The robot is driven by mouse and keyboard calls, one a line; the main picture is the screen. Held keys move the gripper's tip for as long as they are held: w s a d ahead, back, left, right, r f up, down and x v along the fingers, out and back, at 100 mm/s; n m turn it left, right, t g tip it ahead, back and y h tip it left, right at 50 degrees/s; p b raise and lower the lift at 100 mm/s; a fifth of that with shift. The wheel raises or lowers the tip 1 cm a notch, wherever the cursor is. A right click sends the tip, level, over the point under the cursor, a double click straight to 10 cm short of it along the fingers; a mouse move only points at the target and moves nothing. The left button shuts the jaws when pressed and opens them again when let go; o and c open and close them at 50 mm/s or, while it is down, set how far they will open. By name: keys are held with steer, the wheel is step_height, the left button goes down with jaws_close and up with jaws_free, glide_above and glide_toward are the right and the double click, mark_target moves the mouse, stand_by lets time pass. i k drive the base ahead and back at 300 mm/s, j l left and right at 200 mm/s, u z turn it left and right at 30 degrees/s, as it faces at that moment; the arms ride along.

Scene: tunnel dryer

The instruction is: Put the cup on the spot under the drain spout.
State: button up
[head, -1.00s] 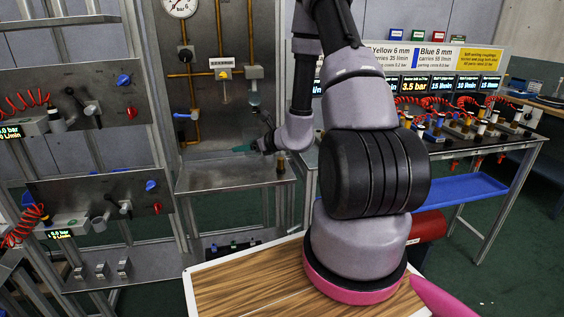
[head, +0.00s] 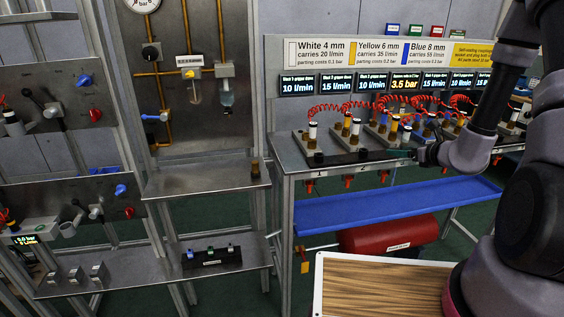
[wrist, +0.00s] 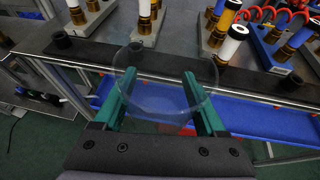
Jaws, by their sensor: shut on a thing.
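My gripper (wrist: 158,84) is shut on a clear, see-through cup (wrist: 165,103), whose round rim shows between the green fingers in the wrist view. In the head view my gripper (head: 405,154) is at the front edge of the right bench; the cup is too faint to make out there. Two clear bowls hang on the back panel, one with amber liquid (head: 195,94) and one bluish (head: 227,94). I cannot tell which part is the drain spout. A bare metal shelf (head: 205,181) lies below them; no marked spot is clear on it. My gripper is well right of this shelf.
The right bench carries several fittings with red coiled hoses (head: 345,110). A dark strip (head: 360,157) runs along its front, and a blue tray (head: 400,205) sits below. A small brown fitting (head: 255,168) stands at the shelf's right end. A wooden-topped surface (head: 380,288) is in front.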

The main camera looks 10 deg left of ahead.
mark_target(234, 164)
steer(key=z, duration=0.45)
steer(key=j, duration=1.2)
steer(key=k+j, duration=0.15)
steer(key=j, duration=1.05)
steer(key=k+j+u, duration=0.15)
steer(key=j, duration=0.25)
steer(key=k+j+u, duration=0.15)
steer(key=j, duration=0.25)
steer(key=k+j+u, duration=0.2)
steer(key=j, duration=0.25)
steer(key=i+l, duration=0.05)
